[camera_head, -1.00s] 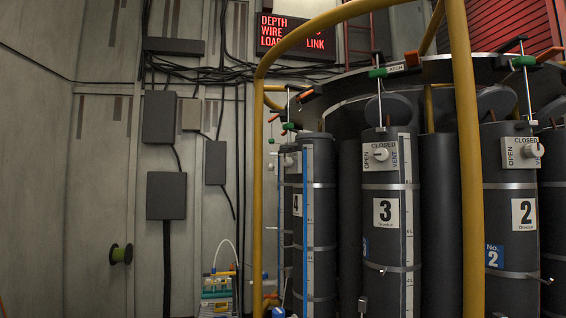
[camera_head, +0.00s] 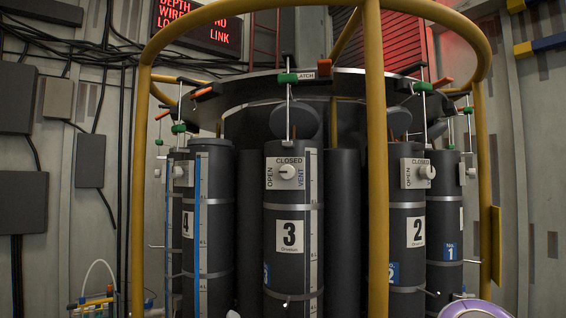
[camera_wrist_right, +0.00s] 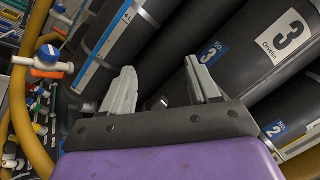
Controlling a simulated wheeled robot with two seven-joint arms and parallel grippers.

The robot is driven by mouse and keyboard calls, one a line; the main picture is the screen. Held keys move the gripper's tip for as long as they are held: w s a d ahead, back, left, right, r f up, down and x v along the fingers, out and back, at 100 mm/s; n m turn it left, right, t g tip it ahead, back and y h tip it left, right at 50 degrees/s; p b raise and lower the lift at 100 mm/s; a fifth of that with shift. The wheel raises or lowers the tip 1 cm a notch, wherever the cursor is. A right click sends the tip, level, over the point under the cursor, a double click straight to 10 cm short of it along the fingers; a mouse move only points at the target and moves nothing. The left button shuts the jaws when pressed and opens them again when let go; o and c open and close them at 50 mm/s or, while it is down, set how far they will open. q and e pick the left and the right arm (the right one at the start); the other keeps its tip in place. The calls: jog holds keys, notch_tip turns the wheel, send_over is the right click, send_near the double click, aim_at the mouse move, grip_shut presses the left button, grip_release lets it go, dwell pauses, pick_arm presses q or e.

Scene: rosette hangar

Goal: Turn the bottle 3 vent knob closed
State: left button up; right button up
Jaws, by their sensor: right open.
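Bottle 3 (camera_head: 291,262) is a dark grey upright cylinder in the middle of the head view, with a white "3" label. Its vent knob (camera_head: 287,172) is a small round white knob on a white plate marked OPEN at left, CLOSED at top and VENT at right. The knob's pointer is too small to read surely. In the right wrist view, my right gripper (camera_wrist_right: 161,88) is open and empty, its two pale fingers apart. Bottle 3 (camera_wrist_right: 237,75) shows beyond the fingers, low part only; its knob is out of that view. My left gripper is not in view.
A yellow rail frame (camera_head: 376,200) stands in front of the rosette, one post just right of bottle 3. Bottle 2 (camera_head: 407,265) and bottle 4 (camera_head: 208,245) flank it. A green-handled latch rod (camera_head: 288,78) stands above bottle 3. A hose and bench items (camera_head: 95,300) sit at lower left.

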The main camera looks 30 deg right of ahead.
notch_tip(320, 180, up, 13)
jog(key=s+d+m+h, duration=0.2)
jog(key=m+h, duration=0.1)
jog(key=m, duration=0.3)
jog(key=m+h+p, duration=0.1)
jog(key=m+h, duration=0.3)
jog(key=m, duration=0.4)
send_near(287, 172)
jog(key=shift+m+g, duration=0.3)
jog(key=shift+g, duration=0.1)
jog(key=p+x, duration=0.3)
jog(key=x, duration=0.1)
jog(key=r+p+x, duration=0.1)
jog(key=p+x, duration=0.3)
jog(key=shift+s+a, duration=0.15)
jog(key=shift+a, duration=0.05)
jog(key=shift+w+d, duration=0.25)
jog(key=shift+d, duration=0.05)
jog(key=shift+w+d+h+p, duration=0.1)
jog(key=shift+w+h+p, duration=0.05)
jog(key=shift+h+p, duration=0.15)
jog(key=shift+w, duration=0.1)
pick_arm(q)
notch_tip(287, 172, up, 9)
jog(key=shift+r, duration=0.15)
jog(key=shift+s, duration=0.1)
pick_arm(e)
jog(key=shift+w, duration=0.1)
jog(key=shift+c, duration=0.2)
jog(key=c, duration=1)
